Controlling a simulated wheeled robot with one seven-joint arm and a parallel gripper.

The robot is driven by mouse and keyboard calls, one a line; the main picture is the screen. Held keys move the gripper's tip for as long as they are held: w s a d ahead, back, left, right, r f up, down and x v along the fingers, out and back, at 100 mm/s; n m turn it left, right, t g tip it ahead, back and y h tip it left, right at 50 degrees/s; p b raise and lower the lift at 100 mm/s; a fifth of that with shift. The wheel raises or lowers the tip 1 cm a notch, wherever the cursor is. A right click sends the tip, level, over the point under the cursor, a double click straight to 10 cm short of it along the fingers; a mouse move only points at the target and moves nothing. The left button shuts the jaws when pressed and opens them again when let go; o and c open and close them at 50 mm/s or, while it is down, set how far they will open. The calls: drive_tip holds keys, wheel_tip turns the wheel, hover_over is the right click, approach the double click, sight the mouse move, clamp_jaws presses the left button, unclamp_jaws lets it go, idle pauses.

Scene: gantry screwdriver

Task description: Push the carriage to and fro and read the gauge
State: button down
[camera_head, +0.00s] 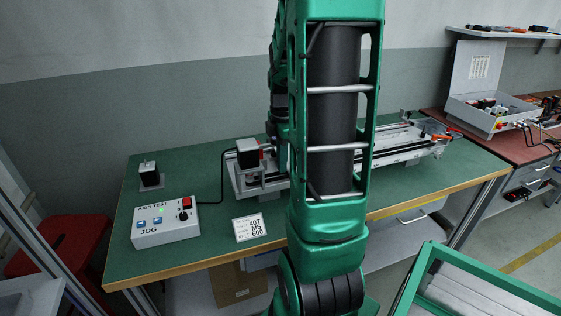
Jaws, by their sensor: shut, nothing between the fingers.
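A linear gantry axis (400,150) lies along the green bench, its pale rails running from left of my arm to the right end. A dark motor-like block with a red part (248,153) sits at its left end. My green arm stands across the middle of the axis and hides that stretch. I cannot make out the carriage; it may be behind the arm. No gauge face can be told apart; small parts at the right end (432,128) are too small to read. My gripper is not visible.
A white AXIS TEST jog box (166,222) with blue buttons, a green light and a knob stands front left, cabled to the axis. A label card (250,227) and a black block (150,178) are on the bench (200,180). An open case (490,112) stands right.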

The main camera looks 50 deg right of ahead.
drive_tip(key=shift+s+d, duration=0.45)
drive_tip(key=shift+d, duration=0.25)
idle(1.0)
drive_tip(key=shift+r, duration=0.1)
wheel_tip(320, 180, up, 8)
drive_tip(key=w+a, duration=0.1)
drive_tip(key=shift+a, duration=0.4)
idle(0.5)
idle(0.5)
drive_tip(key=s+a+f+m, duration=0.3)
drive_tip(key=s+a+m, duration=1)
drive_tip(key=m, duration=0.5)
drive_tip(key=shift+s+a, duration=0.35)
drive_tip(key=shift+a, duration=1.05)
